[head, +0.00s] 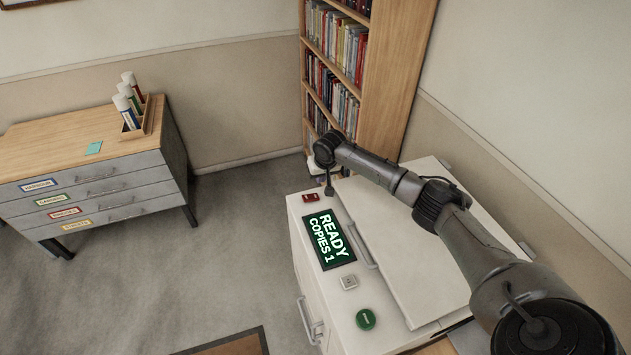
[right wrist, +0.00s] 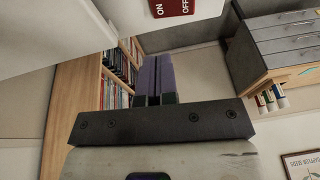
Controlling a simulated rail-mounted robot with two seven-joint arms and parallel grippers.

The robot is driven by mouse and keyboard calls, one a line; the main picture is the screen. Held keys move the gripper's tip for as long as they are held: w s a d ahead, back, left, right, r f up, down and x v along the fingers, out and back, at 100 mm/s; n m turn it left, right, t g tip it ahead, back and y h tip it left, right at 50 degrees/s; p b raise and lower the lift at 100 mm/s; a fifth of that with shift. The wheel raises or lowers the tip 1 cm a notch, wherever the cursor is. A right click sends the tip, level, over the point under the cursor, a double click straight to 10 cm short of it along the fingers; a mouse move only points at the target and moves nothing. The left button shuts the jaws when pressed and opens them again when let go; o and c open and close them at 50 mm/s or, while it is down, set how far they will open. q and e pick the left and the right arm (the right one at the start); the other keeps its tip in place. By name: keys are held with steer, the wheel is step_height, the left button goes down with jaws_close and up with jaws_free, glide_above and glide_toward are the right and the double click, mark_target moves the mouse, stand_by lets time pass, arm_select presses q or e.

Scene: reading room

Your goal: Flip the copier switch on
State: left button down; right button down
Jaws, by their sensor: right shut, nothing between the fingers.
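The white copier (head: 302,262) stands at the lower middle of the head view. Its display (head: 329,238) is lit and reads READY COPIES 1. The red switch (head: 310,197) is at the far left corner of the copier top. In the right wrist view the red switch (right wrist: 171,8) shows at the top edge, with the words ON and OFF on it. My right gripper (head: 329,190) is just right of the switch, apart from it in the head view. In the right wrist view its fingers (right wrist: 154,80) are shut together and empty. My left gripper is in neither view.
A green button (head: 366,319) and a small grey button (head: 349,282) are on the copier panel. The copier lid (head: 415,255) lies beneath my right arm. A bookcase (head: 390,70) stands behind. A drawer cabinet (head: 100,190) is at left, with open floor (head: 230,255) between.

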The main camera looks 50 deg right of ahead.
steer(key=shift+s+d+v, duration=0.1)
steer(key=shift+d+v, duration=0.05)
steer(key=shift+v, duration=0.75)
steer(key=shift+s+d+v, duration=0.1)
steer(key=shift+d+v, duration=0.05)
steer(key=shift+v, duration=0.75)
steer(key=shift+s+d+v, duration=0.1)
steer(key=shift+v, duration=0.75)
